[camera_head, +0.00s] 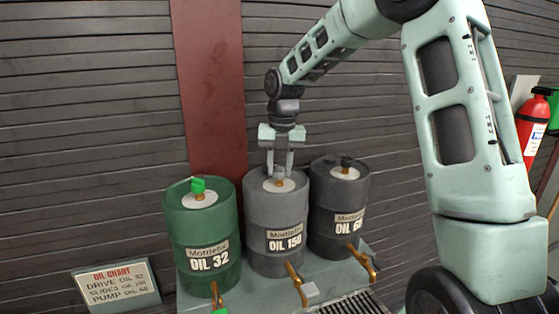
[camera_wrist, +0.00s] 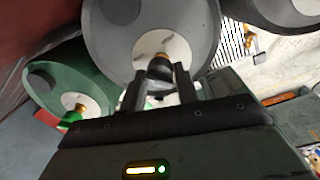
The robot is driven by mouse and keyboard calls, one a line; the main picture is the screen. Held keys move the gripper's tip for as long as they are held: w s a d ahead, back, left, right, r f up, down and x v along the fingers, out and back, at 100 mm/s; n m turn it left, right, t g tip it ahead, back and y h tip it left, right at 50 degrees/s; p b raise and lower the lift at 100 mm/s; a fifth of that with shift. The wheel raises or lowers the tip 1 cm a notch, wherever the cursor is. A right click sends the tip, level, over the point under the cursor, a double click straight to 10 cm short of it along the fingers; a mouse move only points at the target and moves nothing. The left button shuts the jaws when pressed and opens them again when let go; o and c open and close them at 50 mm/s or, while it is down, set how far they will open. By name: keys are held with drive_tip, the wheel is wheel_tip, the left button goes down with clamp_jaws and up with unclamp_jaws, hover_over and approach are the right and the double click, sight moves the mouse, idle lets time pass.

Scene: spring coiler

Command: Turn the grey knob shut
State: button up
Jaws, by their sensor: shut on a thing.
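The grey drum labelled OIL 150 (camera_head: 262,210) stands in the middle of three drums. Its dark grey knob (camera_wrist: 160,69) sits on a brass stem at the centre of a pale disc on the drum's top. My gripper (camera_head: 279,172) points down from above at that disc and is shut on the knob. In the wrist view the two fingers of my gripper (camera_wrist: 157,82) stand on either side of the knob. In the head view the fingers hide most of the knob, and its turn angle cannot be told.
A green OIL 32 drum (camera_head: 202,226) with a green knob stands to the left. A darker OIL 68 drum (camera_head: 334,195) with a dark knob stands close on the right. Brass taps (camera_head: 297,284) stick out in front. An oil chart sign (camera_head: 115,285) is at lower left.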

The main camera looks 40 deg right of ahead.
sight(284, 170)
drive_tip(key=shift+n+p, duration=0.4)
drive_tip(key=shift+n, duration=0.5)
drive_tip(key=o, duration=1)
drive_tip(key=shift+c, duration=0.2)
wheel_tip(284, 170, up, 17)
drive_tip(key=d+b, duration=0.1)
drive_tip(key=b, duration=0.3)
drive_tip(key=shift+s+r, duration=0.15)
drive_tip(key=shift+s, duration=0.1)
